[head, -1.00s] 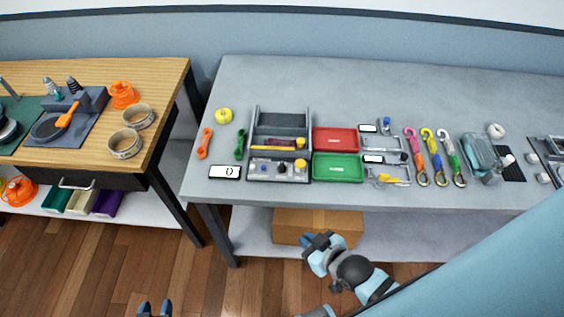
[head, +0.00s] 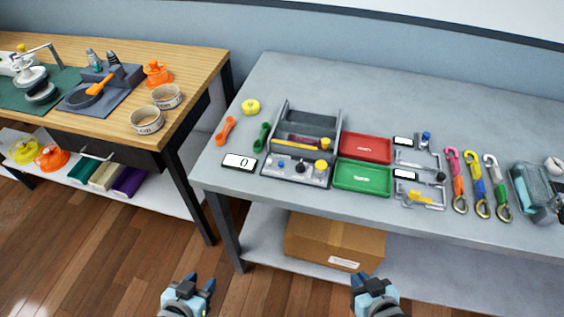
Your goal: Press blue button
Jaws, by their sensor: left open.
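A grey control panel (head: 292,179) lies near the front edge of the grey table. It carries a small blue button (head: 279,164) at its left, a dark knob (head: 300,166) in the middle and a yellow button (head: 321,167) at its right. A white display (head: 240,162) left of the panel reads 0. My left gripper (head: 199,283) is open and empty, low in the view, in front of the table and well apart from the panel. My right gripper (head: 368,284) is also low, in front of the table, away from the panel; its jaw opening is unclear.
A grey tray (head: 333,128) stands behind the panel, red (head: 365,148) and green (head: 362,178) trays to its right. Orange (head: 226,130) and green (head: 262,137) tools lie to the left. A cardboard box (head: 335,240) is on the lower shelf. A wooden table (head: 190,65) stands left.

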